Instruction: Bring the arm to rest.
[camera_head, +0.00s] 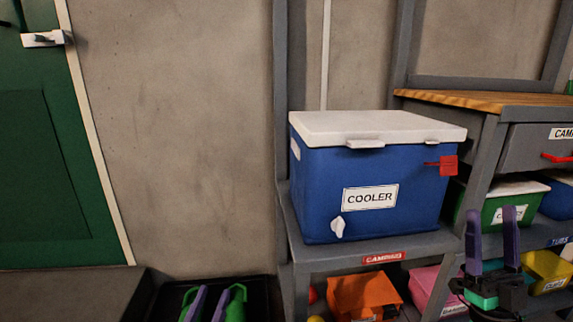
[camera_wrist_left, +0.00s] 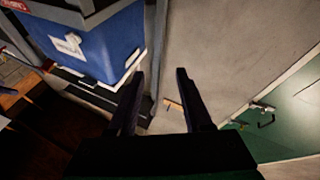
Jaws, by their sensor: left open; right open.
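My left gripper (camera_head: 208,295) is at the bottom edge of the head view, left of the shelf, with only its purple fingers showing. In the left wrist view the same gripper (camera_wrist_left: 160,75) has its two dark fingers apart with nothing between them. My right gripper (camera_head: 491,212) stands at the lower right of the head view, its purple fingers pointing up, apart and empty. It is in front of the shelf with the bins. The rest of my left arm is out of the head view.
A blue cooler (camera_head: 324,208) with a white lid stands on a grey shelf (camera_head: 340,257). An orange bin (camera_head: 360,293) and a pink bin (camera_head: 424,281) sit below. A green door (camera_head: 45,150) is at left. Green boot-like items (camera_head: 237,301) are near my left fingers. Bare wall lies between door and cooler.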

